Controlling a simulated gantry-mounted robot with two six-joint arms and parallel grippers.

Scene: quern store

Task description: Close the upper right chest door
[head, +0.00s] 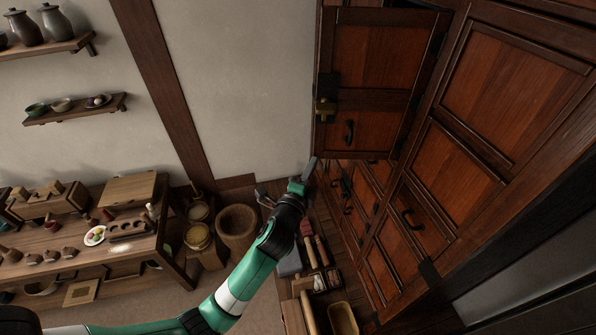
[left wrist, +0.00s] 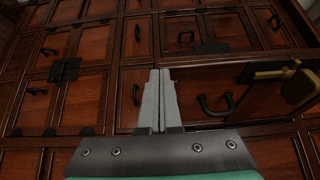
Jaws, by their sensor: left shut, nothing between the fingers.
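The chest (head: 450,180) is dark reddish-brown panelled wood and fills the right side of the head view. One upper door (head: 370,55) stands open, swung out from the chest front, with a brass latch (head: 325,108) on its free edge and a black handle (head: 349,132). My left gripper (head: 311,165) is shut and empty, just below the lower free corner of this door. In the left wrist view the shut grey fingers (left wrist: 158,98) point at the chest front, and the brass latch (left wrist: 298,80) shows to their right. I cannot tell whether the fingers touch the door. My right gripper is not in view.
A low shelf with rolled items (head: 315,250) stands below my left gripper, beside a woven basket (head: 237,228). A wooden table (head: 60,245) with bowls and small food stands at the left. Wall shelves (head: 75,110) hold pots. Bare wall lies left of the open door.

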